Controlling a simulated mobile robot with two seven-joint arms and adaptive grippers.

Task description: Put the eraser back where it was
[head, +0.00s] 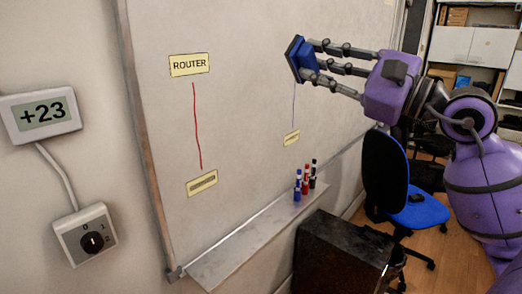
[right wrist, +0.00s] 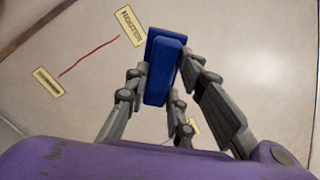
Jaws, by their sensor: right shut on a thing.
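My right gripper (head: 310,62) is shut on a blue eraser (head: 296,60) with a dark pad side. It holds the eraser at the upper part of the whiteboard (head: 240,110), right of the ROUTER label. I cannot tell whether the pad touches the board. In the right wrist view the eraser (right wrist: 163,68) sits between the grey fingers. Below on the board is the marker ledge (head: 235,255), with several markers (head: 305,182) standing near its right end. The ledge's left part is bare. My left gripper is not in view.
A red line (head: 196,125) runs from the ROUTER label (head: 189,64) to a lower label (head: 202,183). A thin bluish line drops to another label (head: 291,138). A dark cabinet (head: 335,255) stands below the ledge, a blue chair (head: 425,212) to its right.

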